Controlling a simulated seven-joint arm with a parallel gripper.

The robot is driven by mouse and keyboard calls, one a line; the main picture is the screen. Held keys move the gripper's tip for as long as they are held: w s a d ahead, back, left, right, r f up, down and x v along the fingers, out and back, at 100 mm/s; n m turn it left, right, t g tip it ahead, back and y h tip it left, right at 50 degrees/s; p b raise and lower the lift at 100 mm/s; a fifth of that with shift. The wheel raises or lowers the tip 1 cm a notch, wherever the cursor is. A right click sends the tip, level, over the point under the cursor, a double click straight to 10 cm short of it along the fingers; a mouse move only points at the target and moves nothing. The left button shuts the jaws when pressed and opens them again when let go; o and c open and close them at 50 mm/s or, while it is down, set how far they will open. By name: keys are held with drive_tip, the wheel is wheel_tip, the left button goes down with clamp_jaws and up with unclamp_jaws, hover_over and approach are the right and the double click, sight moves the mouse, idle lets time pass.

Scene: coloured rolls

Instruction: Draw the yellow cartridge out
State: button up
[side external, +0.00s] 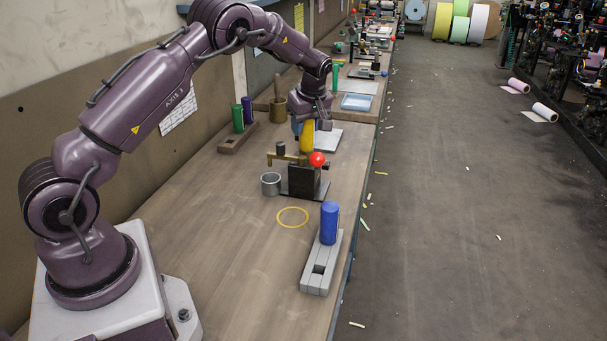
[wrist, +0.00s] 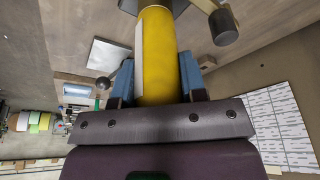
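The yellow cartridge (side external: 307,136) is upright below my gripper (side external: 307,122) in the side view, above the black block fixture (side external: 303,181) with its red ball knob (side external: 317,159). In the wrist view, the yellow cartridge (wrist: 157,55) lies between the two blue fingers of my gripper (wrist: 157,78), which press close against both its sides. Its far end meets a dark part at the top edge of the wrist view. I cannot tell whether its lower end is still inside the fixture.
A brass arm (side external: 284,157) juts left from the fixture. A grey cup (side external: 270,184) and yellow ring (side external: 293,217) lie nearby. A blue cylinder (side external: 329,223) stands in a grey holder (side external: 320,272) in front. Green (side external: 238,119) and blue cylinders stand behind. The table's left front is clear.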

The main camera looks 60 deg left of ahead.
drive_tip(key=c, duration=0.3)
drive_tip(key=shift+r, duration=0.35)
idle(1.1)
drive_tip(key=shift+r, duration=2.55)
drive_tip(key=shift+w+d, duration=0.1)
